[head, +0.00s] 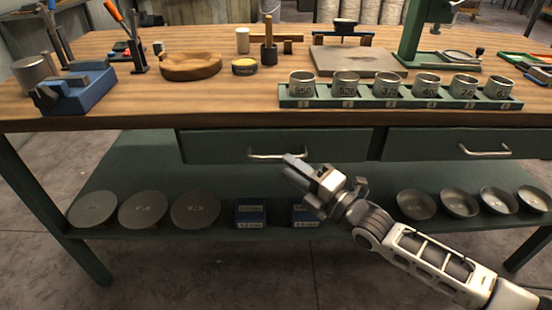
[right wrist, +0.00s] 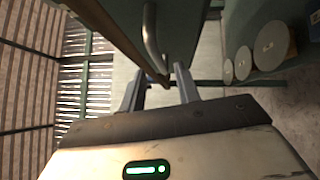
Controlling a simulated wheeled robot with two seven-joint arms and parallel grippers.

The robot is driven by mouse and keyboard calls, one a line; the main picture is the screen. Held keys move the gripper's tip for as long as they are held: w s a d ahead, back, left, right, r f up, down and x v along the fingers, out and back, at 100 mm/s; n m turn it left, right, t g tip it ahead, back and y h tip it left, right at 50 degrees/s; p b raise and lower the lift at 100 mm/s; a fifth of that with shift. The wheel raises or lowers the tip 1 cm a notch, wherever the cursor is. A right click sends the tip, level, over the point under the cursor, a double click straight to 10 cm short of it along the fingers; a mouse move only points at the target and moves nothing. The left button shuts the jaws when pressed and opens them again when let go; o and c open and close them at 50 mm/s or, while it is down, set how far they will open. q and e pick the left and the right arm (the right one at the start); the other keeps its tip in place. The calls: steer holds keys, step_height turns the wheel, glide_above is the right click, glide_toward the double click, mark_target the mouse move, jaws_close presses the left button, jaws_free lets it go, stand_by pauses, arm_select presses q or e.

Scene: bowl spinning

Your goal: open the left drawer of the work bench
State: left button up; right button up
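The work bench (head: 230,110) has a wooden top and two green drawers side by side under its front edge. The left drawer (head: 220,146) looks shut and has a pale metal bar handle (head: 262,156). My right gripper (head: 297,167) is at the right end of this handle in the head view and covers part of it. In the right wrist view the two fingers (right wrist: 160,88) stand apart, with the handle (right wrist: 151,40) reaching toward the gap between them. I cannot tell whether they touch it. My left gripper is in neither view.
The right drawer (head: 440,143) has its own handle (head: 485,152). A green rack (head: 400,104) of numbered metal cups stands at the top's front edge. Flat discs (head: 143,209), blue boxes (head: 251,214) and bowls (head: 459,203) sit on the lower shelf (head: 120,172).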

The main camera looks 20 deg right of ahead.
mark_target(276, 156)
steer(key=x, duration=0.5)
steer(key=shift+w, duration=0.1)
jaws_close()
